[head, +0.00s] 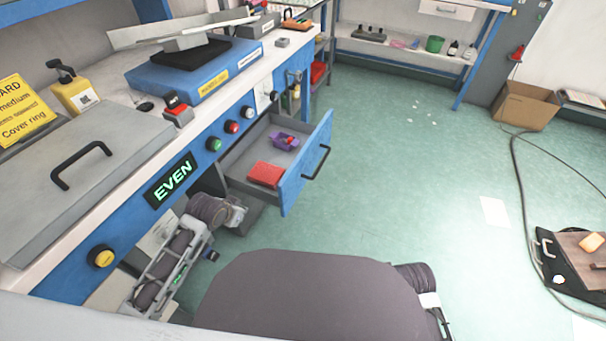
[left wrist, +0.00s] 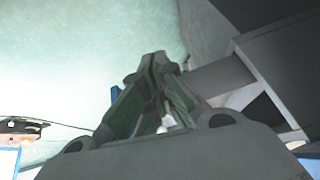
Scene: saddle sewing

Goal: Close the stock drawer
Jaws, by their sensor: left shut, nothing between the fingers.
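The stock drawer (head: 305,165) stands pulled out from the blue bench front, with a blue front panel and a dark bar handle (head: 317,163). Inside it lie a red block (head: 265,174) and a purple tray (head: 284,141) with a small red item. My left arm reaches up beside the bench, its wrist just below the drawer's near side. My left gripper shows in the left wrist view (left wrist: 158,65), its fingers together and empty. In the head view its fingertips are not clear, so I cannot tell whether it touches the drawer. My right gripper is not in view.
The bench (head: 135,205) carries buttons and a lit EVEN display (head: 171,181). The green floor (head: 400,160) in front of the drawer is clear.

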